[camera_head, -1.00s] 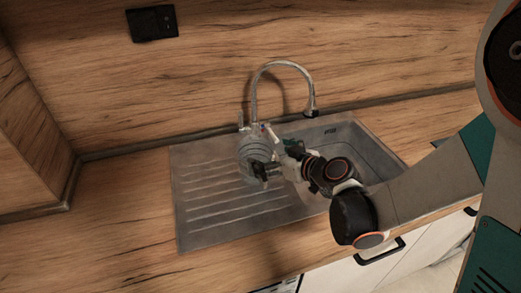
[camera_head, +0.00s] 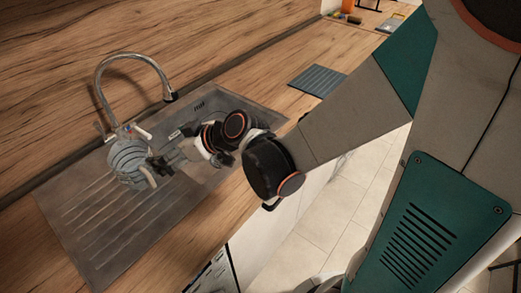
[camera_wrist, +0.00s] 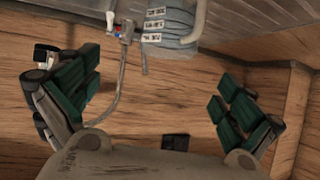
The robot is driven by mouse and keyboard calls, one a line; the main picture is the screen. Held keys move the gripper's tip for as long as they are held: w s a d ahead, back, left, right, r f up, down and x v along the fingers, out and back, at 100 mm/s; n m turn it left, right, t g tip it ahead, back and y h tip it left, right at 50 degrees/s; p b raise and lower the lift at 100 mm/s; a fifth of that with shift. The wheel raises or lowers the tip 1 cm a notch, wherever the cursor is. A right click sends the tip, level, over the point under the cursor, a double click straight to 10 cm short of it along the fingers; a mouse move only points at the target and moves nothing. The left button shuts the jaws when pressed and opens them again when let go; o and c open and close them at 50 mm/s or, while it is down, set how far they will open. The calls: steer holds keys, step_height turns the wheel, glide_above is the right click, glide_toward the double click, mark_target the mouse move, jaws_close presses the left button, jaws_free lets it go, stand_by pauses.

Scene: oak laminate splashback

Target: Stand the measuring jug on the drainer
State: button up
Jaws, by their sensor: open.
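The measuring jug (camera_head: 127,160), grey-blue and ribbed, stands upright on the ribbed drainer (camera_head: 85,225), close to the tap. Its pale handle (camera_head: 149,178) faces my gripper (camera_head: 163,163). In the wrist view, which is upside down, the jug (camera_wrist: 168,22) shows at the top edge with pale labels and its handle, partly cut off. My gripper (camera_wrist: 155,98) is open there, its green-padded fingers wide apart with nothing between them. The jug lies beyond the fingers, apart from them as far as I can see.
The curved tap (camera_head: 130,58) rises behind the jug, and its hose side shows in the wrist view (camera_wrist: 122,70). The sink basin (camera_head: 205,165) lies under my wrist. A dark ribbed mat (camera_head: 317,80) lies on the worktop to the right. A black wall plate (camera_wrist: 175,142) is on the splashback.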

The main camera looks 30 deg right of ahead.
steer(key=s+d+r+m+h, duration=0.2)
steer(key=s+d+m+h, duration=0.2)
steer(key=s+d, duration=0.4)
steer(key=s+d+r+m+g+h, duration=0.1)
steer(key=s+d+r+m+h, duration=0.2)
steer(key=s+d, duration=0.5)
steer(key=shift+s+d+r+m+g+h, duration=0.15)
steer(key=shift+d+m+g+h, duration=0.15)
steer(key=shift+d+m+h, duration=0.6)
